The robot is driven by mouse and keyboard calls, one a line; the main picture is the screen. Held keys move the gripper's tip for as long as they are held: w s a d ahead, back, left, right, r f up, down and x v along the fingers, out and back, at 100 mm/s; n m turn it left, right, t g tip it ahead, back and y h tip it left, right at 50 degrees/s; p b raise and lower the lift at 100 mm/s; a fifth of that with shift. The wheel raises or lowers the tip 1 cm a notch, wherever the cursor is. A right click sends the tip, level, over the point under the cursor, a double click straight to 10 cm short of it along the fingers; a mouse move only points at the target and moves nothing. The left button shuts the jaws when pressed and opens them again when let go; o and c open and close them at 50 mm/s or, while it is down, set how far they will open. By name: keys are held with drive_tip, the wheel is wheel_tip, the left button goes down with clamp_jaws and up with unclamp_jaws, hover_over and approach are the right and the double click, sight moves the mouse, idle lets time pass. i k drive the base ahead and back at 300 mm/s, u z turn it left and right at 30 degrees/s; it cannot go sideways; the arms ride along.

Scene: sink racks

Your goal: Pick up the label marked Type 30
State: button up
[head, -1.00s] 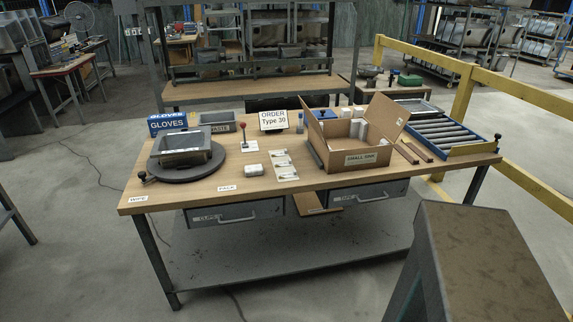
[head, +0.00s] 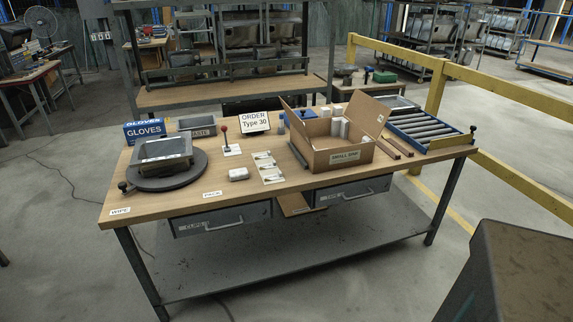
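Several small white labels (head: 267,167) lie in a column on the wooden workbench (head: 225,205), left of the open cardboard box. Their print is too small to read, so I cannot tell which is marked Type 30. A white sign (head: 254,122) behind them reads "ORDER Type 30". My gripper is not in view.
The open cardboard box (head: 344,158) holds white items. A sink on a round turntable (head: 167,183) stands at the left, with a gloves box (head: 145,133) behind. A roller conveyor (head: 428,133) is at the right. A yellow rail (head: 510,93) runs beyond the bench. Floor shows in front.

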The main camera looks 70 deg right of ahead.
sight(273, 165)
drive_tip(key=z, duration=0.7)
drive_tip(key=k, duration=0.65)
drive_tip(key=z, duration=0.05)
drive_tip(key=i, duration=0.6)
drive_tip(key=z, duration=0.1)
